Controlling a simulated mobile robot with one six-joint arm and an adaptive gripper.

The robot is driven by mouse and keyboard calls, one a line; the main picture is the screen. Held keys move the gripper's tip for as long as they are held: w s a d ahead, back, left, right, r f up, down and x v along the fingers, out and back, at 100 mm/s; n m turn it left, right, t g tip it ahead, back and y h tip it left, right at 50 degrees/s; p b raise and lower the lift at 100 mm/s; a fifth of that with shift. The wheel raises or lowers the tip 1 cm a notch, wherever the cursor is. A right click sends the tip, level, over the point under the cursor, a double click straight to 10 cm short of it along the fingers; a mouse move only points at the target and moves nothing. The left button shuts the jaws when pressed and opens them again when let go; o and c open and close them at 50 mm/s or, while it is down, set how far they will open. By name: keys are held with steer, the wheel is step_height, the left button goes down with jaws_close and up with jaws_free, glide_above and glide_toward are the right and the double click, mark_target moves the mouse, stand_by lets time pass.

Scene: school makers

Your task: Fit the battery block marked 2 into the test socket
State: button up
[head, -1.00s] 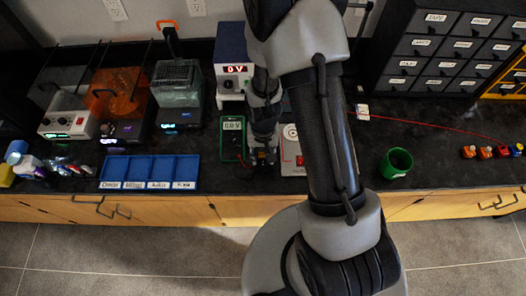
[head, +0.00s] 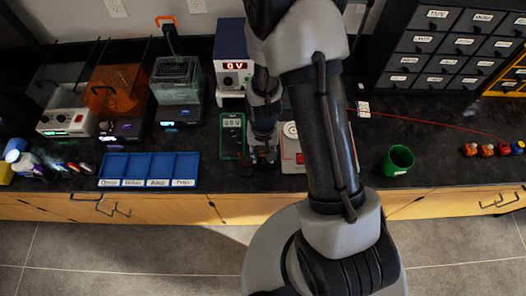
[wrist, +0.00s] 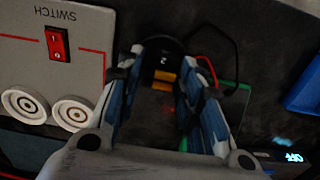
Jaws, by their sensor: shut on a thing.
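My gripper (wrist: 177,78) is shut on the dark battery block marked 2 (wrist: 162,62), which sits between its blue-padded fingers in the wrist view. The block has orange-yellow strips on the side toward the camera. In the head view my gripper (head: 263,153) is low over the bench, between the green multimeter and the white switch box, and the block is too dark to make out. I cannot make out the test socket; it may be hidden by the gripper. Red and black leads (wrist: 228,65) run beside the fingers. I cannot tell whether the block is seated.
The switch box (wrist: 48,65) with a red rocker and two round terminals is close to one finger. The green multimeter (head: 232,136) is on the other side. A blue tray (head: 148,169), a power supply (head: 232,72) and a green cup (head: 397,160) stand around.

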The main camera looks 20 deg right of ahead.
mark_target(263, 155)
steer(key=shift+f+b, duration=0.55)
steer(key=shift+f, duration=0.05)
stand_by(0.6)
steer(key=o, duration=0.8)
steer(key=shift+r, duration=0.15)
step_height(263, 155, up, 11)
steer(key=p, duration=0.8)
stand_by(0.4)
